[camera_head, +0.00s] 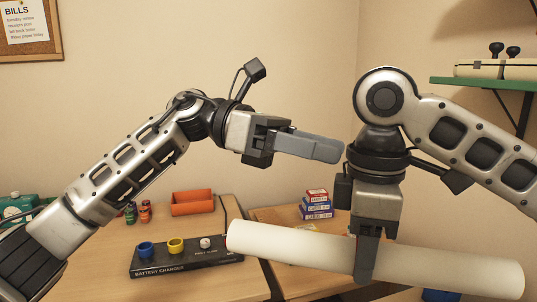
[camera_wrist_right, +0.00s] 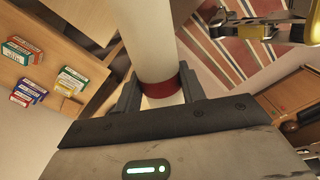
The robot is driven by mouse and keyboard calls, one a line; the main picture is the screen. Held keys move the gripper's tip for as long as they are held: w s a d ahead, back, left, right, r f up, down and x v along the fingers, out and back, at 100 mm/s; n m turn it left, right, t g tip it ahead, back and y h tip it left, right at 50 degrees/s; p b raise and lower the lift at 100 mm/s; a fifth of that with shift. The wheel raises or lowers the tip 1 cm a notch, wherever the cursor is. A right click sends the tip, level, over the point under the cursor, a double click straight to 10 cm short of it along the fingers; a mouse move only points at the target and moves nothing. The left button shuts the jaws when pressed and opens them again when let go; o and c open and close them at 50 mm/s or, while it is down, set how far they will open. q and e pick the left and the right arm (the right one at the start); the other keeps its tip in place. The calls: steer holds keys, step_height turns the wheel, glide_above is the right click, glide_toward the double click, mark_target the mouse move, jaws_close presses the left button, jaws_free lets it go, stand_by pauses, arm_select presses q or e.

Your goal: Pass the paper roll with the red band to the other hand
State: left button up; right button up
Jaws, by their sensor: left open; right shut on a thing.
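The paper roll (camera_head: 300,245) is long and white and lies nearly level across the lower right of the head view, tilted slightly down to the right. My right gripper (camera_head: 366,262) points down and is shut on it around its middle. In the right wrist view, the red band (camera_wrist_right: 163,88) shows around the roll (camera_wrist_right: 150,40) between the fingers; in the head view the finger hides it. My left gripper (camera_head: 330,150) is open and empty, above the roll and left of the right gripper, its fingers pointing right. Its finger gap is seen edge-on.
Below are a desk with a battery charger (camera_head: 185,257), an orange tray (camera_head: 192,202) and stacked small boxes (camera_head: 317,204). A green shelf (camera_head: 490,82) is at upper right. The space between the left gripper and the roll's left end is clear.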

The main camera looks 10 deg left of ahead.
arm_select(q)
steer(key=s+a+f+m+t+y, duration=0.1)
steer(key=f+m+y, duration=0.1)
steer(key=y, duration=0.4)
steer(key=t+y, duration=0.2)
steer(key=y, duration=0.3)
glide_toward(297, 231)
steer(key=shift+w+d+r, duration=0.1)
steer(key=shift+d+r, duration=0.05)
steer(key=shift+r, duration=0.35)
steer(key=shift+f+y, duration=0.2)
steer(key=shift+y, duration=0.1)
steer(key=x, duration=1.1)
steer(key=shift+d+f, duration=0.15)
steer(key=shift+f, duration=0.05)
steer(key=c, duration=1.1)
steer(key=shift+c, duration=0.4)
arm_select(e)
steer(key=o, duration=1.1)
steer(key=shift+c, duration=0.2)
